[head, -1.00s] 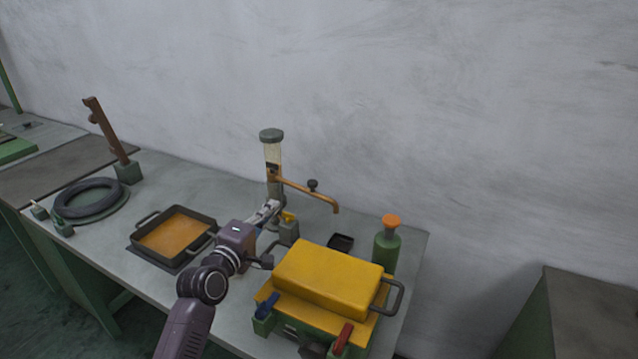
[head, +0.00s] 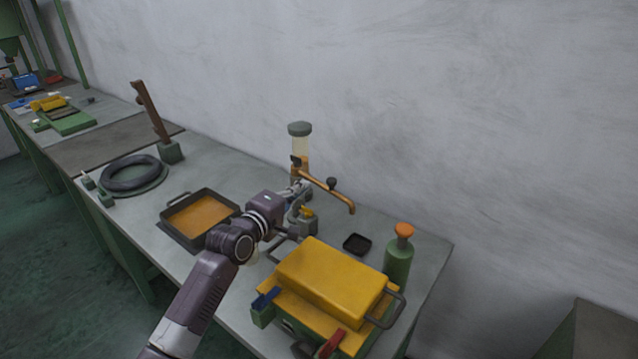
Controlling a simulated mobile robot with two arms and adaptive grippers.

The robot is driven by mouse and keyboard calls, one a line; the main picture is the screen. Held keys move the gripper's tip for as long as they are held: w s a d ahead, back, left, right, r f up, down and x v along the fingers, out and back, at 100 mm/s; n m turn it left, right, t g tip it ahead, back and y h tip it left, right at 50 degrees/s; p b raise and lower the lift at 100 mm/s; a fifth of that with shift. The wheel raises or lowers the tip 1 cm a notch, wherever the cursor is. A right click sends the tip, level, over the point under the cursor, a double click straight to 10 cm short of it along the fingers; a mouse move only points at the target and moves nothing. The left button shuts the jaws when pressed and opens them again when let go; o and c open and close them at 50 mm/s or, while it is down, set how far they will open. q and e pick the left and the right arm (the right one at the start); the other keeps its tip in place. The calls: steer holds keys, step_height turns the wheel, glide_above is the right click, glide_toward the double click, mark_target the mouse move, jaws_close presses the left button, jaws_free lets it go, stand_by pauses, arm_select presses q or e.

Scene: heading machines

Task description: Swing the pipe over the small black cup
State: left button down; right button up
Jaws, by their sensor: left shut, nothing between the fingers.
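The copper-coloured pipe (head: 327,188) juts right from the stand of a dispenser with a clear cylinder (head: 300,143) and grey cap. Its bent-down end hangs above the table near the small black cup (head: 357,244), a little behind and left of it in the picture. The cup sits low on the table, between the yellow-topped box and the wall. My left gripper (head: 302,187) is at the dispenser's stand, just below the pipe's root, shut and empty. Its fingertips are small and partly merge with the stand, so contact cannot be told. My right gripper is not in view.
A yellow-topped box (head: 330,278) with handles stands in front of the cup. A green bottle with an orange cap (head: 398,258) is to its right. A square pan (head: 200,216), a black ring (head: 132,172) and a brown post (head: 150,112) stand to the left.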

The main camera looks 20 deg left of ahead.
mark_target(331, 179)
arm_select(q)
steer(key=shift+w+d+f+p, duration=0.2)
steer(key=shift+w+d+p, duration=0.15)
steer(key=shift+w+d, duration=1.05)
steer(key=shift+w+d+f+p, duration=0.2)
steer(key=shift+w+d+p, duration=0.15)
steer(key=shift+w+d, duration=1.1)
steer(key=shift+w, duration=0.1)
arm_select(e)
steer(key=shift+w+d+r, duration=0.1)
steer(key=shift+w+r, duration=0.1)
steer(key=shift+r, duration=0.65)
arm_select(q)
steer(key=shift+s, duration=0.1)
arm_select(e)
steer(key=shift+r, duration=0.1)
